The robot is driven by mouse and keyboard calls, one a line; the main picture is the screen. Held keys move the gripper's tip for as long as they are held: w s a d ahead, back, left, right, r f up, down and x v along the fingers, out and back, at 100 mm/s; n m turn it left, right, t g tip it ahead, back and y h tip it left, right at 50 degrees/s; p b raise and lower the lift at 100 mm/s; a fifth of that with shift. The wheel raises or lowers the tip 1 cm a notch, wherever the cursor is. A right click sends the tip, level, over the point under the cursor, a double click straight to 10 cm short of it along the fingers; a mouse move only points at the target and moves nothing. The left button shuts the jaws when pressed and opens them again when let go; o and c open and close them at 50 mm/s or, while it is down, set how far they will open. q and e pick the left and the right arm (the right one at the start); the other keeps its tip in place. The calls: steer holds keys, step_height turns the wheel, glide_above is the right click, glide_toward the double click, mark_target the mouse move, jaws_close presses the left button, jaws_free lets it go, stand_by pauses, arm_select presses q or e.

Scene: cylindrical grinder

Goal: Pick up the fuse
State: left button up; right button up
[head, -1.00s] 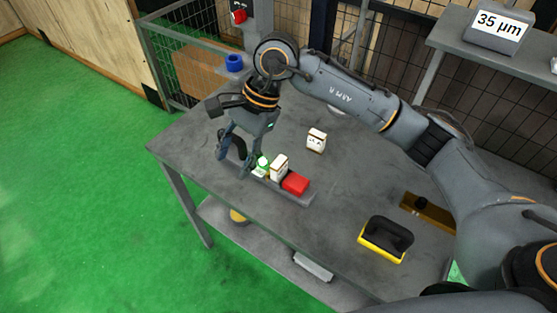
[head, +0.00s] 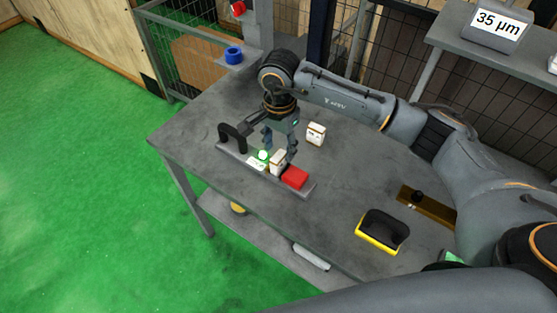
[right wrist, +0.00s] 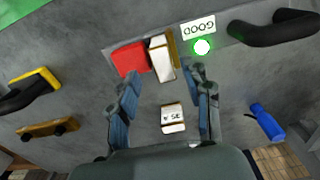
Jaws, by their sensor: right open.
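A white fuse (head: 278,161) stands on a grey fixture (head: 307,191) between a red block (head: 295,177) and a green light (head: 263,154). In the right wrist view this fuse (right wrist: 161,60) shows just beyond my fingertips, roughly between them. A second white fuse (head: 316,134) stands loose on the table; in the right wrist view it (right wrist: 172,118) shows between the fingers, its label partly readable. My right gripper (head: 280,145) is open and empty, pointing down above the fixture, close to the fuse there. My left gripper is out of view.
The fixture has a black handle (head: 232,136) at its left end. A yellow and black object (head: 382,232) and a brown plate with a black knob (head: 428,207) are at the table's right. A blue object (head: 234,55) is at the back.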

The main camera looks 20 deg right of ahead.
mark_target(278, 156)
step_height(278, 156, down, 4)
steer(key=shift+w+r+p, duration=0.15)
steer(key=shift+r+p, duration=0.05)
steer(key=shift+p, duration=0.65)
steer(key=shift+f, duration=0.4)
jaws_close()
steer(key=shift+w, duration=0.1)
steer(key=shift+r, duration=0.1)
